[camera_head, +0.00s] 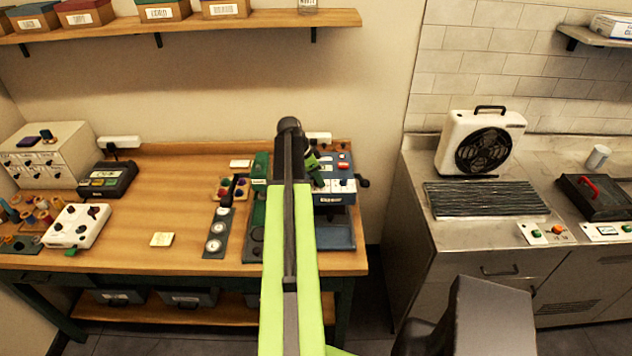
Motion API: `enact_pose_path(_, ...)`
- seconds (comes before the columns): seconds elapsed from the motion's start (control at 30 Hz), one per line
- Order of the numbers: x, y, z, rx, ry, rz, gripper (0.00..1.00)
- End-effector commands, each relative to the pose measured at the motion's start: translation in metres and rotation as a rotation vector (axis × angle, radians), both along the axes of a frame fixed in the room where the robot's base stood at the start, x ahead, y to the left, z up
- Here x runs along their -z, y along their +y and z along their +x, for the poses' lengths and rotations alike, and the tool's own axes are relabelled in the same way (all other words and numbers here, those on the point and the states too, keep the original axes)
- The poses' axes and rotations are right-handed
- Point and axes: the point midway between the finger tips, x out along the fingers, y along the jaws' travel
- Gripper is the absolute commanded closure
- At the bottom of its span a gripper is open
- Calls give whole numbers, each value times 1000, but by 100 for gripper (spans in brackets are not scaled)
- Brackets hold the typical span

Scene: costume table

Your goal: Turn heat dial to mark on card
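My green and black arm reaches up the middle of the view over the wooden table. My gripper (315,171) is small and partly hidden by my arm, close to a blue device (340,185) with small knobs and a side crank. I cannot tell if it touches the device or is open. I cannot tell which control is the heat dial. A white box with dark knobs (77,226) stands at the table's left, and a dark panel with round pale dials (216,235) lies left of my arm. A small cream card (162,239) and a white card (240,163) lie flat; their markings are unreadable.
The wooden table (180,190) is clear around the cream card. A drawer cabinet (48,150), a dark device (107,180) and thread spools (35,212) crowd its left. Right, across a gap, a steel counter holds a fan (482,143) and small control panels (545,232).

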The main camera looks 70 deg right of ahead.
Motion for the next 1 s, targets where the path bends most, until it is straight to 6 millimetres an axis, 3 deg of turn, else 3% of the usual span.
enact_pose_path(0.03,0,0,0,0,0,0,74)
enact_pose_path(0.23,0,0,-1,2,1,1,100)
enact_pose_path(0.33,0,1,-1,2,1,2,100)
enact_pose_path(0.37,0,25,-3,-1,2,3,100)
enact_pose_path(0.4,0,13,-2,2,2,5,100)
enact_pose_path(0.5,0,5,-4,-2,4,5,100)
enact_pose_path(0.77,0,1,-7,-89,7,2,100)
enact_pose_path(1.0,0,2,-10,-278,8,2,100)
